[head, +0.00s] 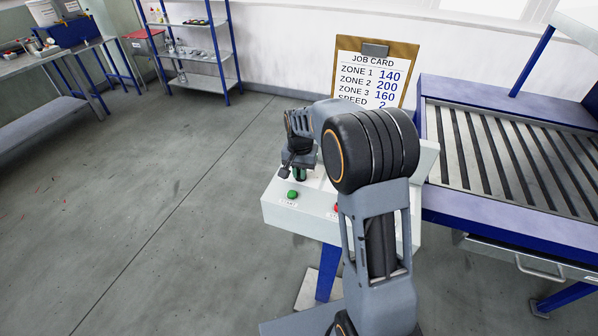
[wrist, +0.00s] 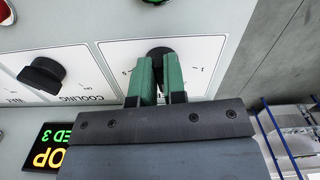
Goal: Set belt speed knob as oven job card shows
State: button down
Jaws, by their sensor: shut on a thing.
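The job card (head: 374,75) on a clipboard reads zone 1 140, zone 2 200, zone 3 160. Its bottom line, speed 2, is partly cut off by my arm. My gripper (head: 297,172) is down at the white control box (head: 283,216). In the wrist view the green fingers of my gripper (wrist: 163,70) are shut on a black knob (wrist: 158,52) on a white dial plate. The fingers cover most of this knob and its name, so I cannot read its pointer. A display (wrist: 50,146) shows cut-off text ending "ED 3" and "OP".
Another black knob (wrist: 42,74) sits left of the gripped one, near a "COOLING" label. The box has a green button (head: 292,194) and a red button (head: 337,208). A blue-framed conveyor (head: 515,150) stands at the right. The floor at left is clear.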

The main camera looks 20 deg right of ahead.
jog(key=n+b, duration=0.1)
jog(key=n, duration=0.4)
jog(key=shift+d, duration=0.2)
jog(key=shift+r+n, duration=0.1)
jog(key=shift+n, duration=0.2)
dwell(0.3)
jog(key=c, duration=1.2)
grip_release()
notch_tip(320, 180, up, 14)
jog(key=shift+f+b, duration=0.1)
jog(key=shift+b, duration=0.45)
